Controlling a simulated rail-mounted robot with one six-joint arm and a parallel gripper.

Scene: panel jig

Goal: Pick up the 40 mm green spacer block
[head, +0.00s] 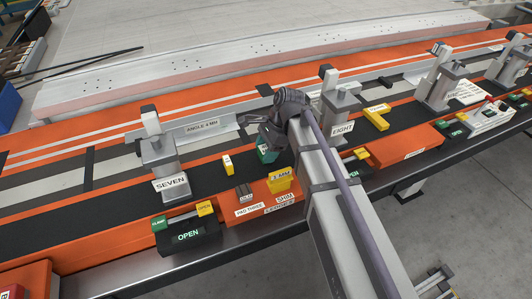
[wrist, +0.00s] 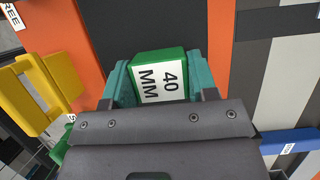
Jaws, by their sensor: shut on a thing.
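The green spacer block (wrist: 146,57) carries a white label reading 40 MM and shows in the middle of the wrist view. My gripper (wrist: 160,72) has its teal fingers on either side of it and is shut on it. In the head view my gripper (head: 267,151) is over the black strip between the SEVEN and EIGHT stations, just behind the orange shim holder. The block is mostly hidden there by the gripper and wrist. I cannot tell whether it touches the surface below.
A small yellow block (head: 228,164) lies on the strip to the left. The SEVEN clamp post (head: 158,155) and EIGHT post (head: 340,105) flank my gripper. The wrist view shows a blue piece (wrist: 287,142) at right.

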